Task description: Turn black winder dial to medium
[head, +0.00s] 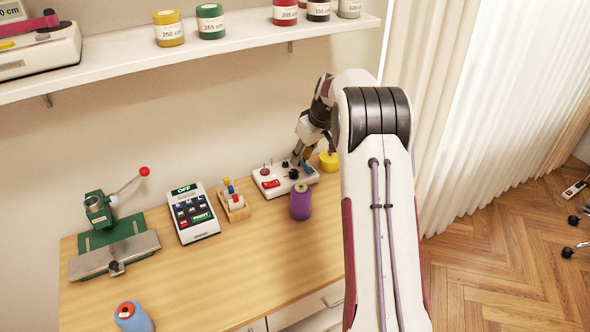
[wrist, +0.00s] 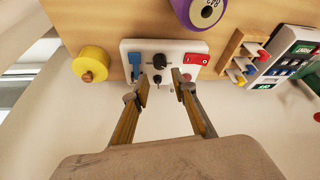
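The winder (head: 283,184) is a white box on the wooden table, with a red switch and a blue switch; it also shows in the wrist view (wrist: 189,47). Its black dial (wrist: 159,61) sits mid-panel between the blue switch (wrist: 135,62) and the red switch (wrist: 196,59). A smaller dark knob (wrist: 157,79) lies nearer my fingers. My gripper (wrist: 161,80) is open and empty, its two fingers apart on either side of the small knob in the picture. In the head view my gripper (head: 303,158) is over the winder's back right part. I cannot read the dial's setting or tell contact.
A purple spool (head: 300,202) stands in front of the winder, and a yellow round object (head: 329,161) is at its right. A small wooden rack (head: 235,207) and a keypad device (head: 192,214) stand to the left. A shelf (head: 230,38) runs above.

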